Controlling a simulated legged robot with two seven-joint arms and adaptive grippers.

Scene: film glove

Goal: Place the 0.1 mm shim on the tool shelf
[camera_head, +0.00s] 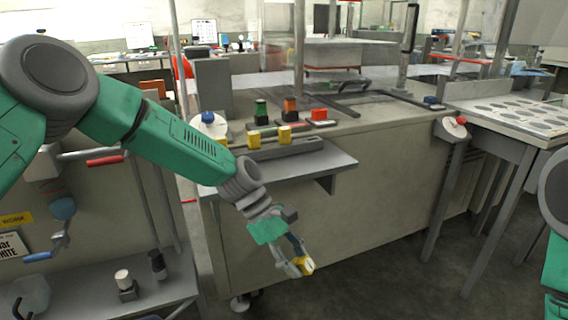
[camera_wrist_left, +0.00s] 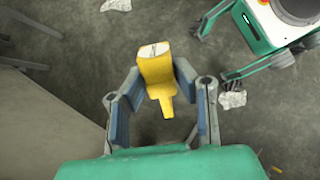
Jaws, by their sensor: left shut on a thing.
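My left gripper (camera_head: 296,264) is shut on a yellow piece (camera_head: 307,266) with a pale marked end face, likely the shim; its marking is too small to read. In the left wrist view the yellow piece (camera_wrist_left: 157,69) sits between the blue finger pads, with a narrow tab pointing towards the palm. It hangs over the floor, in front of the cabinet and below the tool shelf (camera_head: 327,165). The grey shelf juts from the cabinet front and bears a rack with two similar yellow pieces (camera_head: 253,139) (camera_head: 284,134). My right gripper is out of view.
The shelf's right front part is bare. A lower bench (camera_head: 160,292) is at left, and a table with round recesses (camera_head: 515,112) at right.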

